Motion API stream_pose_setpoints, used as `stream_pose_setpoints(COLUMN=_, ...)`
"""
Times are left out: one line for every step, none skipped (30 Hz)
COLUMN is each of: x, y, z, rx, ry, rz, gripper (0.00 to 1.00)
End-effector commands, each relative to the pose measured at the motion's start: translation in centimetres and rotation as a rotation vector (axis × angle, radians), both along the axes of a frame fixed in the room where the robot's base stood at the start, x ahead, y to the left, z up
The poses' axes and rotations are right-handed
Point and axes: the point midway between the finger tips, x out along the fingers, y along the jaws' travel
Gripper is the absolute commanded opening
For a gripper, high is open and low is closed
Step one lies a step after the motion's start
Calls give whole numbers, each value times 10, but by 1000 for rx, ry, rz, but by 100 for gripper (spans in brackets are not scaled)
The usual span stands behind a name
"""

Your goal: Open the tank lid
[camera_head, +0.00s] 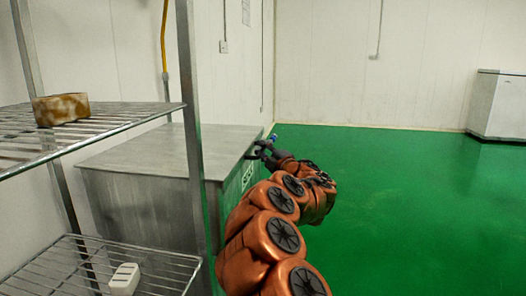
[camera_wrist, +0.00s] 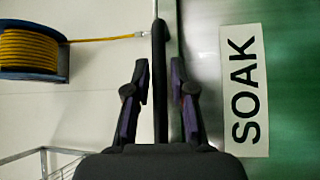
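The metal tank (camera_head: 135,205) stands behind the wire shelf, with its flat grey lid (camera_head: 165,148) lying level and closed on top. A "SOAK" label (camera_wrist: 243,90) is on the tank's front in the wrist view. My gripper (camera_head: 256,150) is at the lid's far right edge in the head view. In the wrist view my gripper (camera_wrist: 161,88) has its two fingers apart. A dark bar (camera_wrist: 159,60), which looks like the lid's handle, runs between them. A gap shows on the right finger's side; contact on the left cannot be told.
A wire shelf (camera_head: 110,122) with a brown block (camera_head: 61,109) stands close at left. A white object (camera_head: 124,279) lies on its lower rack. A yellow hose reel (camera_wrist: 30,52) is on the wall. Green floor (camera_head: 420,210) is clear at right; a metal cabinet (camera_head: 499,105) stands far back.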

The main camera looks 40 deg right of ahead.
Motion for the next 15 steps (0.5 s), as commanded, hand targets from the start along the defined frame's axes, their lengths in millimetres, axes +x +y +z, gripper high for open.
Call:
stream_pose_setpoints(x=0, y=0, z=0, rx=0, ry=0, rz=0, gripper=15)
stream_pose_setpoints(x=0, y=0, z=0, rx=0, ry=0, rz=0, gripper=12)
stream_pose_setpoints(x=0, y=0, z=0, rx=0, ry=0, rz=0, gripper=8)
stream_pose_setpoints(x=0, y=0, z=0, rx=0, ry=0, rz=0, gripper=5)
stream_pose_setpoints(x=0, y=0, z=0, rx=0, ry=0, rz=0, gripper=2)
stream_pose_setpoints(x=0, y=0, z=0, rx=0, ry=0, rz=0, gripper=0)
stream_pose_setpoints(x=0, y=0, z=0, rx=0, ry=0, rz=0, gripper=0)
stream_pose_setpoints(x=0, y=0, z=0, rx=0, ry=0, rz=0, gripper=0)
stream_pose_setpoints(x=0, y=0, z=0, rx=0, ry=0, rz=0, gripper=0)
stream_pose_setpoints(x=0, y=0, z=0, rx=0, ry=1, rz=0, gripper=0)
stream_pose_setpoints(x=0, y=0, z=0, rx=0, ry=1, rz=0, gripper=0)
stream_pose_setpoints(x=0, y=0, z=0, rx=0, ry=1, rz=0, gripper=0)
stream_pose_setpoints(x=0, y=0, z=0, rx=0, ry=1, rz=0, gripper=0)
stream_pose_setpoints(x=0, y=0, z=0, rx=0, ry=1, rz=0, gripper=0)
stream_pose_setpoints(x=0, y=0, z=-1, rx=0, ry=1, rz=0, gripper=0)
